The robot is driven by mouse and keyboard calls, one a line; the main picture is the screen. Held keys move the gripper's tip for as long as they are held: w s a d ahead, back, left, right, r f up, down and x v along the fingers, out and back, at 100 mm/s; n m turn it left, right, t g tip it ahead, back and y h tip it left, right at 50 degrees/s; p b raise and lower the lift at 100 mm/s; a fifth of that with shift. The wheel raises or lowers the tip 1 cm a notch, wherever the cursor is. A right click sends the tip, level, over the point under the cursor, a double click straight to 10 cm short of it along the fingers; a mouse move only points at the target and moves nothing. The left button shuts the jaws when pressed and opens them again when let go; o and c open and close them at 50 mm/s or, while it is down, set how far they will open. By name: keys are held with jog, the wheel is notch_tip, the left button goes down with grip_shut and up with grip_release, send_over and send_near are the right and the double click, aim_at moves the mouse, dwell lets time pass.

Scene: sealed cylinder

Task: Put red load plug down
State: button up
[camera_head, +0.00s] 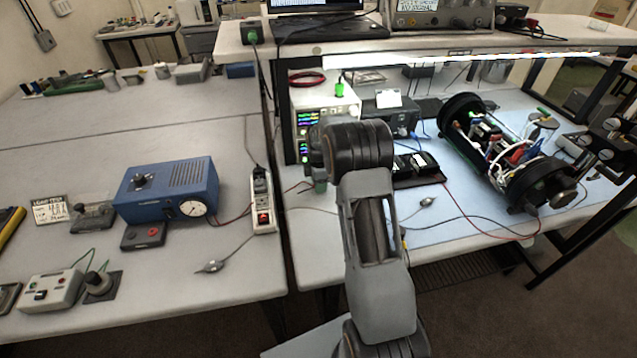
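I cannot make out a red load plug for certain. A small dark block with a red spot on top (153,232) sits on the left table in front of a blue box with a dial (170,190). The box has red and dark leads running right towards a white power strip (263,200), which shows a red part. A card lettered "LOAD" (52,209) stands left of the box. My arm rises from the bottom centre, and its dark joint hides what is behind it. My gripper is not visible, so whether it holds anything is hidden.
A grey switch box (50,290) sits at the front left. An open cylinder with dark end rings and wiring (500,150) lies on the right bench. A raised shelf (430,42) spans the back.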

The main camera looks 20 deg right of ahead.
jog(key=shift+o, duration=0.6)
jog(key=shift+r, duration=0.1)
